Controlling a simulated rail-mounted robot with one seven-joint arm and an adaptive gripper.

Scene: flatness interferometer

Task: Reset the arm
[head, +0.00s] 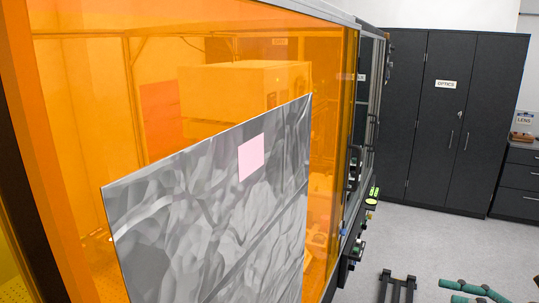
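My gripper is not in view in the head view, and no part of my arm can be clearly made out. What the gripper holds, if anything, cannot be seen.
An orange see-through enclosure (330,150) fills the left and middle. A grey mottled panel (205,225) with a pink square (251,157) stands before it. Dark cabinets (440,120) stand behind. Green tubular parts (470,288) and a black frame (397,283) lie low at right; grey floor (420,240) shows between.

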